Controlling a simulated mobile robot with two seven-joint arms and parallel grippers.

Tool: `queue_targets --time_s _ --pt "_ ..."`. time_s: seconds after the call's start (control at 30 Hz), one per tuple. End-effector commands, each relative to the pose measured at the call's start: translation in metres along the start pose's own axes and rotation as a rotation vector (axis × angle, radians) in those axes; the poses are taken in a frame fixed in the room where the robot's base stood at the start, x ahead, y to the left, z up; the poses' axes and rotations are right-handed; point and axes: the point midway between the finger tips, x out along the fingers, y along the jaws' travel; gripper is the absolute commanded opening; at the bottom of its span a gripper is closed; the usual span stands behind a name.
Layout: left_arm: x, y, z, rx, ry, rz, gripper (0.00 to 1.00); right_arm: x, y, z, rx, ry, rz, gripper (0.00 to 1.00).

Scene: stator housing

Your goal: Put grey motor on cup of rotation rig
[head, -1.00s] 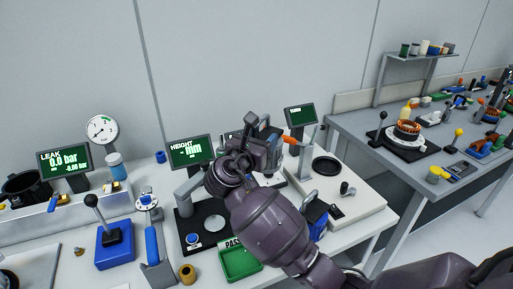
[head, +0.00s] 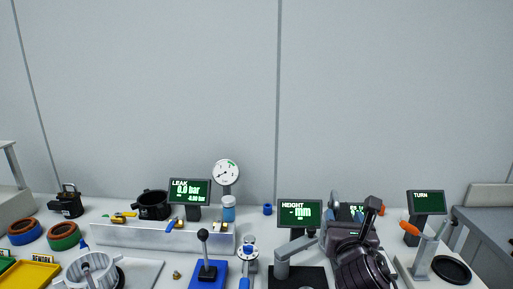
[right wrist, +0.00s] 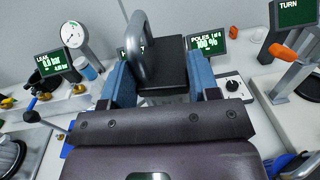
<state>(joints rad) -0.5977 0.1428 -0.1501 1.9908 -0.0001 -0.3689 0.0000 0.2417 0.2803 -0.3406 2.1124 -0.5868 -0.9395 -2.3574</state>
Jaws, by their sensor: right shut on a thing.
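The rotation rig, by the TURN screen (head: 428,202), has a round black cup (head: 451,269) and an orange-tipped lever (head: 411,229). No thing lies on the cup. A grey finned housing (head: 93,272) stands at the lower left of the head view; I cannot tell if it is the grey motor. My right gripper (head: 356,213) is left of the rig, behind its own wrist. In the right wrist view its blue fingers (right wrist: 160,78) are shut on a dark block with a grey looped handle (right wrist: 141,48). My left gripper is not in view.
The height gauge (head: 300,213) stands left of my right arm, and the POLES screen (right wrist: 207,43) is close beyond the gripper. The leak tester (head: 190,191), a blue lever press (head: 207,270) and colored rings (head: 63,236) stand further left.

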Motion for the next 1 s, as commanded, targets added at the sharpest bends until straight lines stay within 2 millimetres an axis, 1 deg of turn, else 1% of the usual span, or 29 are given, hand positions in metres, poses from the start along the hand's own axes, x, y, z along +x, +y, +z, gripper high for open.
queue_targets --time_s 0.03,0.1,0.2,0.3,0.5,0.7,1.0 --pt "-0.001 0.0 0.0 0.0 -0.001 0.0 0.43 -0.012 0.0 -0.009 -0.006 -0.001 0.048 0.0" --pt "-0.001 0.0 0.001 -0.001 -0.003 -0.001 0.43 -0.027 0.001 -0.024 -0.004 0.002 0.105 0.0" --pt "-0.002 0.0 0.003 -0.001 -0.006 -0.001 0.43 -0.046 -0.001 -0.044 -0.001 0.006 0.153 0.0" --pt "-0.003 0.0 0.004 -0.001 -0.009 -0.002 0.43 -0.059 -0.007 -0.062 0.003 0.005 0.162 0.0" --pt "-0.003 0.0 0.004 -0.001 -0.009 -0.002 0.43 -0.079 -0.021 -0.093 0.003 0.004 0.151 0.0" --pt "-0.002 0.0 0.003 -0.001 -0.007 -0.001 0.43 -0.088 -0.028 -0.109 0.003 0.0 0.141 0.0" --pt "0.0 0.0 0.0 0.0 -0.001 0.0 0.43 -0.09 -0.03 -0.112 -0.002 -0.003 0.141 0.0"
